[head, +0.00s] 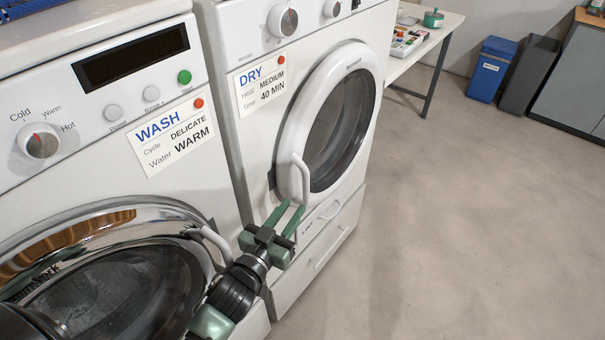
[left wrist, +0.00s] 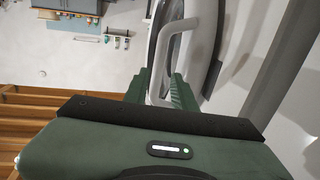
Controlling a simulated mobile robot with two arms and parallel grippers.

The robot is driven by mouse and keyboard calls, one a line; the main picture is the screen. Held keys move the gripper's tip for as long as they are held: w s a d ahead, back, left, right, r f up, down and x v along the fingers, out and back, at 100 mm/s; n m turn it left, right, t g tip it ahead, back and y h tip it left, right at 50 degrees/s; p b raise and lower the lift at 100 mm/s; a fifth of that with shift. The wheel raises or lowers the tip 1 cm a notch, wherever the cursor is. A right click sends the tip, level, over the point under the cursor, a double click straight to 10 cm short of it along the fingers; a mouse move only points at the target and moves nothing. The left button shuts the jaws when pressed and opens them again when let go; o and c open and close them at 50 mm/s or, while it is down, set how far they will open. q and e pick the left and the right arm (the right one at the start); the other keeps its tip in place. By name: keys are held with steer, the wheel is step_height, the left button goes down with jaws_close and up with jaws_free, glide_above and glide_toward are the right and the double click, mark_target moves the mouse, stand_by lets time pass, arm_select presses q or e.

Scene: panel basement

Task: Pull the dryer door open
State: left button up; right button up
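The dryer (head: 232,150) is the white machine on the right of the pair, and its round door (head: 297,118) looks shut. The white bar handle (head: 304,180) is on the near lower left of the door. My left gripper (head: 291,207) is at the handle's lower end with its two green fingers apart. In the left wrist view the handle (left wrist: 159,62) runs between the fingers (left wrist: 160,88); a gap shows on the right finger's side, and I cannot tell whether the left finger touches. My right gripper is not in view.
The washer (head: 225,192) stands close on the left, its own handle (head: 216,243) beside my left arm. A white drawer front (head: 318,238) is below the dryer door. A table (head: 440,32) stands behind the dryer, with bins (head: 492,68) farther back. Floor (head: 440,220) to the right is clear.

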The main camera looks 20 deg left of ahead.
mark_target(304, 190)
arm_select(q)
steer(key=w, duration=0.1)
steer(key=w+r, duration=0.1)
steer(key=w, duration=0.1)
steer(key=w+d, duration=0.1)
steer(key=shift+w+r+p, duration=0.25)
steer(key=shift+w+p, duration=0.1)
steer(key=shift+p, duration=0.05)
steer(key=shift+w+d+f, duration=0.1)
steer(key=shift+w+f, duration=0.1)
steer(key=shift+w, duration=1.25)
steer(key=shift+d, duration=0.1)
jaws_close()
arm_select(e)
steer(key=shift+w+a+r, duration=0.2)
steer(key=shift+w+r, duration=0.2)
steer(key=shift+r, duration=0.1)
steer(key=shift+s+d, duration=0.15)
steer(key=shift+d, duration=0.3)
